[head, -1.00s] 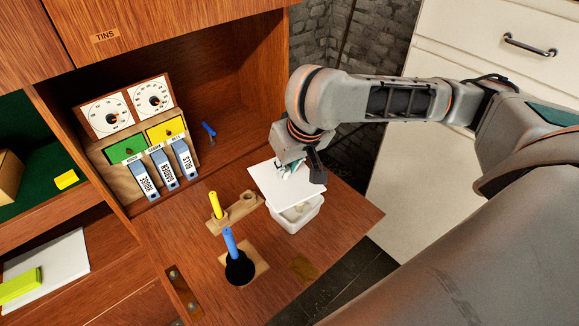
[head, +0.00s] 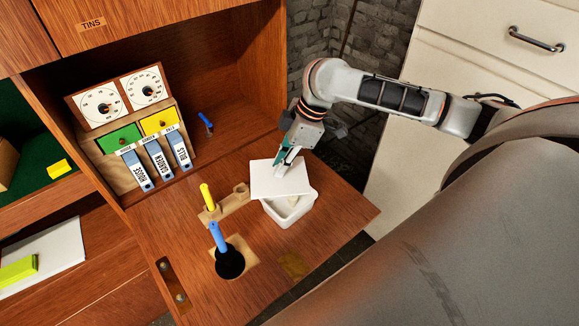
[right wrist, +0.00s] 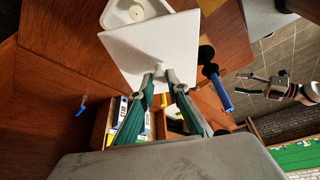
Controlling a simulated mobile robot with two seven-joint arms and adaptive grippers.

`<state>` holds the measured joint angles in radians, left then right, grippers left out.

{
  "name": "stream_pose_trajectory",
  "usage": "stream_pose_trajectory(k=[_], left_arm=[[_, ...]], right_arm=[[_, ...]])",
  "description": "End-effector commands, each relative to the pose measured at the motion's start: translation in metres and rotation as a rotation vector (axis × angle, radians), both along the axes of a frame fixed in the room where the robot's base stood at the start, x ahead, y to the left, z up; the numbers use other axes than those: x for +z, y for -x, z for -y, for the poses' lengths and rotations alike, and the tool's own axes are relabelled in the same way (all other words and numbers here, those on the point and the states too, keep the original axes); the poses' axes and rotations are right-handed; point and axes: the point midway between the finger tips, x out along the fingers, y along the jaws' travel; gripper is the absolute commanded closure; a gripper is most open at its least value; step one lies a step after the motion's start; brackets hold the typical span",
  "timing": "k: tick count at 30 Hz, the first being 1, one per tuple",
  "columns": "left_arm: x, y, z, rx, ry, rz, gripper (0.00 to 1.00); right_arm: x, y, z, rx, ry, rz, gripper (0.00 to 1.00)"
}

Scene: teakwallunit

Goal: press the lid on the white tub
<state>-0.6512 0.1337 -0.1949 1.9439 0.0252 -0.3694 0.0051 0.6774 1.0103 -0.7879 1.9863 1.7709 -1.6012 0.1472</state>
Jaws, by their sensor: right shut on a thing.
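The white tub (head: 292,212) stands on the wooden flap, its top partly uncovered at the front and right. The flat white lid (head: 266,184) is over its back left part, askew to the rim. I cannot tell whether lid and rim touch. My right gripper (head: 284,168) is above the lid, pointing down, shut on its small knob. In the right wrist view the fingertips (right wrist: 166,76) close around the knob, with the lid (right wrist: 140,50) beyond and part of the tub (right wrist: 122,14) past its edge. What looks like my left gripper (right wrist: 282,86) shows small at the right there.
A wooden holder (head: 232,204) with a yellow stick stands left of the tub. A blue-handled thing (head: 218,238) stands in a dark round pot in front. Label binders (head: 157,160) and dials are at the back left. The flap's right corner (head: 350,212) is bare.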

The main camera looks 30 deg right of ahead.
Motion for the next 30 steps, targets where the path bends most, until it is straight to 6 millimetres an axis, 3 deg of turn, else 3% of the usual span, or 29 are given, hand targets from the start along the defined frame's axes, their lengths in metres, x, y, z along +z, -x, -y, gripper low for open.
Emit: stream_pose_trajectory(k=[6, 12, 20, 30], left_arm=[[-0.001, 0.0, 0.004, -0.005, 0.005, 0.0, 0.36], [-0.001, 0.0, 0.005, -0.006, 0.007, 0.002, 0.36], [-0.005, -0.001, 0.006, -0.006, 0.008, 0.005, 0.36], [-0.032, -0.001, 0.008, -0.01, 0.012, 0.01, 0.36]], right_arm=[[-0.024, -0.008, 0.017, 0.336, -0.002, -0.001, 1.0], [-0.039, -0.01, 0.029, 0.551, 0.0, 0.001, 1.0], [-0.046, -0.011, 0.034, 0.621, 0.002, 0.004, 1.0], [-0.067, -0.011, 0.034, 0.618, 0.003, 0.003, 1.0]])
